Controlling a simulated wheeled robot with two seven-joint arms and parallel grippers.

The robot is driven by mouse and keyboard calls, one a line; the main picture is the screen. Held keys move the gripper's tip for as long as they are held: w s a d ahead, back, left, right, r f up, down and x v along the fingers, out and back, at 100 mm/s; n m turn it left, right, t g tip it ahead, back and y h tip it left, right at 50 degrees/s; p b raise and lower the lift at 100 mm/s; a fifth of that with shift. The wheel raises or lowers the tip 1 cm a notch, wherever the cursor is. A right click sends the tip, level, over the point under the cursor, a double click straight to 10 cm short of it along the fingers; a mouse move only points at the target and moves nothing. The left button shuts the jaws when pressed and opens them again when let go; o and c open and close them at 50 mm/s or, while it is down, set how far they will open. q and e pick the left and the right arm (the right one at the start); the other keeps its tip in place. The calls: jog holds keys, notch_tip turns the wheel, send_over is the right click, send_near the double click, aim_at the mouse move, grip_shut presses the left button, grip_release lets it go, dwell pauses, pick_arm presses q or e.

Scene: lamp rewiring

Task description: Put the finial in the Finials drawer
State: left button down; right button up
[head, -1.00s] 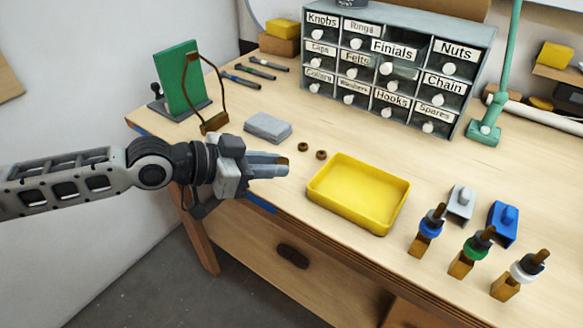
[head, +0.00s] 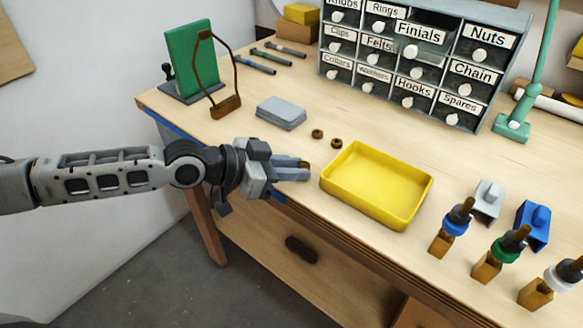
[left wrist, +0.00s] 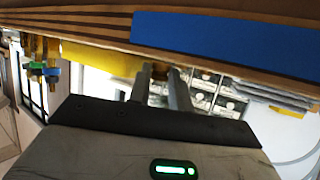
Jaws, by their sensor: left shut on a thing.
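My left gripper (head: 304,170) is shut on a small brown thing, probably the finial (head: 306,164). It holds it beyond the bench's front edge, left of the yellow tray. In the left wrist view, the brown thing (left wrist: 160,70) shows between the fingertips; most of it is hidden. The Finials drawer (head: 420,33) is in the top row of the drawer cabinet (head: 505,20). Its labelled front stands out from its neighbours and a dark gap shows above it, so it looks pulled open. The gripper is well apart from it. My right gripper is not in view.
The yellow tray (head: 376,187) is empty. Two small brown rings (head: 336,143) and a grey block (head: 281,112) lie near it. A green panel (head: 190,60) stands back left.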

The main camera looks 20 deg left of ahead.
pick_arm(q)
jog(key=shift+f, duration=0.3)
jog(key=c, duration=1.3)
grip_release()
jog(key=shift+r, duration=0.1)
